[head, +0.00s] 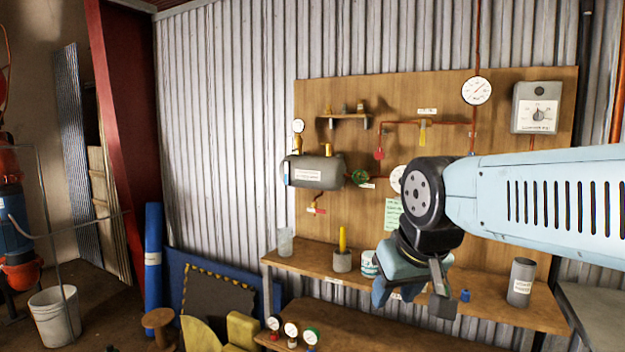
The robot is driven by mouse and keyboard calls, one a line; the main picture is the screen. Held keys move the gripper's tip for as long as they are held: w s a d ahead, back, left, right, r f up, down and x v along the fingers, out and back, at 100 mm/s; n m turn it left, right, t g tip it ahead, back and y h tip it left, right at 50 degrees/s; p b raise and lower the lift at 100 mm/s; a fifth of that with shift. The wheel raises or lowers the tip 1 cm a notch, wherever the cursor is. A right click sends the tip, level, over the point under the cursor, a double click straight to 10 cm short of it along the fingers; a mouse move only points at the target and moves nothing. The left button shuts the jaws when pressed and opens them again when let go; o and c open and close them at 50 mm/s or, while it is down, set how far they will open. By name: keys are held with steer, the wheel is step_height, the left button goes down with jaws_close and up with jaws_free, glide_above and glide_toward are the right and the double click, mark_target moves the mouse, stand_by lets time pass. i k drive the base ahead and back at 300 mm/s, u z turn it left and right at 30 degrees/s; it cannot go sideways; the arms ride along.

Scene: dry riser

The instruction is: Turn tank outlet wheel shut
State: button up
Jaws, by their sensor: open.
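The grey tank (314,172) is mounted on the wooden board, with a white label on its front. A small green wheel (360,177) sits at the tank's right end, in line with the pipe there. My gripper (413,297) is open and empty, pointing down in front of the bench shelf. It is below and to the right of the green wheel, well apart from it. My arm comes in from the right and hides part of the board. The wheel's turned position is too small to tell.
A red-handled valve (379,154) and a yellow lever (423,133) are on the pipe above. The bench shelf (300,262) holds a grey holder with a yellow stick (343,255), a can (369,263) and a grey cylinder (521,282). Small gauges (291,328) stand lower in front.

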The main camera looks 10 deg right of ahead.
mark_target(359, 177)
steer(key=u, duration=0.7)
steer(key=i, duration=1.05)
steer(key=z, duration=0.4)
